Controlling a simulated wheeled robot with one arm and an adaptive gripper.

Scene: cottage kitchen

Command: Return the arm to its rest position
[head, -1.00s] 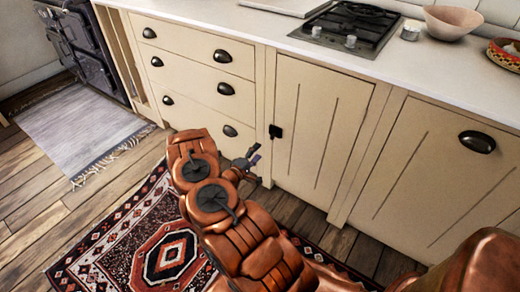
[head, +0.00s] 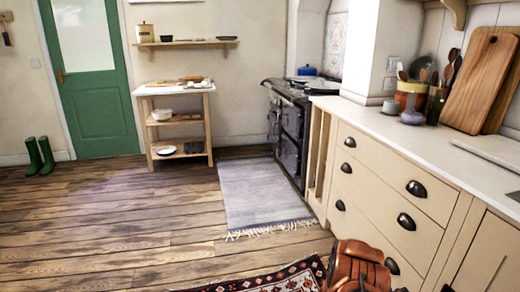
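My copper-coloured arm (head: 358,264) shows only in part at the bottom edge of the head view, in front of the cream drawers. The rest of the arm lies below the frame. A small dark piece at the bottom edge, right of the arm, is too cut off to identify. My gripper's fingers are not visible, and I see nothing held.
The cream drawer cabinet (head: 390,200) and white counter (head: 410,140) stand close on the right. A dark stove (head: 290,125) is beyond. A grey rug (head: 258,195) and patterned rug (head: 275,282) lie on the floor. Open wooden floor (head: 120,225) spreads left toward a green door (head: 98,90).

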